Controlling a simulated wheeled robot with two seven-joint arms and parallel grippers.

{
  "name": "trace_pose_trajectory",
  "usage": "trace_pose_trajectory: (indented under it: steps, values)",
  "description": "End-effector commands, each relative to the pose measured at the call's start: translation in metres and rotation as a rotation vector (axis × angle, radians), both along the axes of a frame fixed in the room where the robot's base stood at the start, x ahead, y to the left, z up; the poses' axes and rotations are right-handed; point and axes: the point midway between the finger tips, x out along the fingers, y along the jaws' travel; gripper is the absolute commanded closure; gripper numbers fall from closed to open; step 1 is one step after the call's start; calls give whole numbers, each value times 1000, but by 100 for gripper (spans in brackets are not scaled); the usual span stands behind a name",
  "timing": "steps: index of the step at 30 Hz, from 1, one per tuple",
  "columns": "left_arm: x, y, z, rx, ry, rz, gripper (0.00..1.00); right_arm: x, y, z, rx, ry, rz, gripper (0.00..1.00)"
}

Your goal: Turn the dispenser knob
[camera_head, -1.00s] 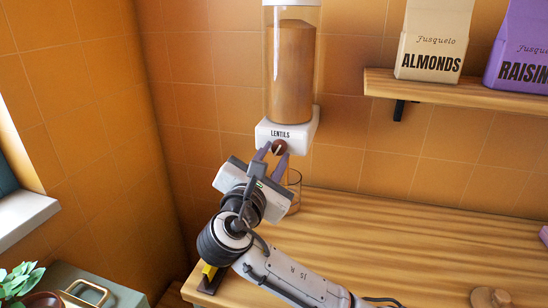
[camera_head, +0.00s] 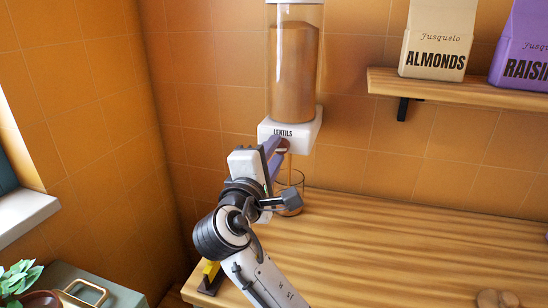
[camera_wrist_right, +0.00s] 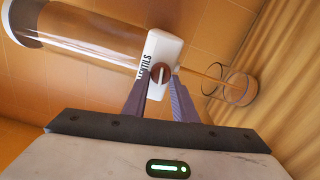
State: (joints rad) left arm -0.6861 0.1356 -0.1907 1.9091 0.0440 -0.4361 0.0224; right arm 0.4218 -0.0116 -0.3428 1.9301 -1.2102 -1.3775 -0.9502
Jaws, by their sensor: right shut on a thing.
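The lentil dispenser (camera_head: 293,75) is a clear cylinder of brown lentils above a white base labelled LENTILS (camera_head: 305,131), against the tiled wall. Its round brown knob (camera_wrist_right: 160,77) shows between my fingers in the right wrist view; in the head view the fingers mostly cover it. My right gripper (camera_head: 278,147) is shut on the knob, its purple fingers on either side, with the wrist rolled. A thin stream of lentils falls from the base into a clear glass (camera_head: 291,190), which has some lentils in it. My left gripper is not in view.
A wooden counter (camera_head: 400,245) is mostly clear to the right. A shelf (camera_head: 470,90) on the wall holds an almonds bag (camera_head: 437,40) and a purple raisins bag (camera_head: 522,50). A green box (camera_head: 110,290) and a plant stand at the lower left.

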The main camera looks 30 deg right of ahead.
Motion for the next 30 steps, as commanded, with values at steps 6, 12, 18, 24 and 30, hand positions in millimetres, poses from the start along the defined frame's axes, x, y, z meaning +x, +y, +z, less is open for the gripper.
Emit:
trace_pose_trajectory:
  steps: [6, 12, 18, 24, 30]
  values:
    - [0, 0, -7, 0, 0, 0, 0, 0, 0, -1, 76, -83, -2, 97]
    - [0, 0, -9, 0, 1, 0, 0, 0, 0, 0, 107, -121, 0, 97]
    - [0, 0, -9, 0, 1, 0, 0, 0, 0, 0, 119, -134, -1, 97]
    - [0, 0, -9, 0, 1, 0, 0, 0, 0, 0, 119, -134, -1, 97]
    - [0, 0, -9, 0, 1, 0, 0, 0, 0, 0, 118, -133, 0, 60]
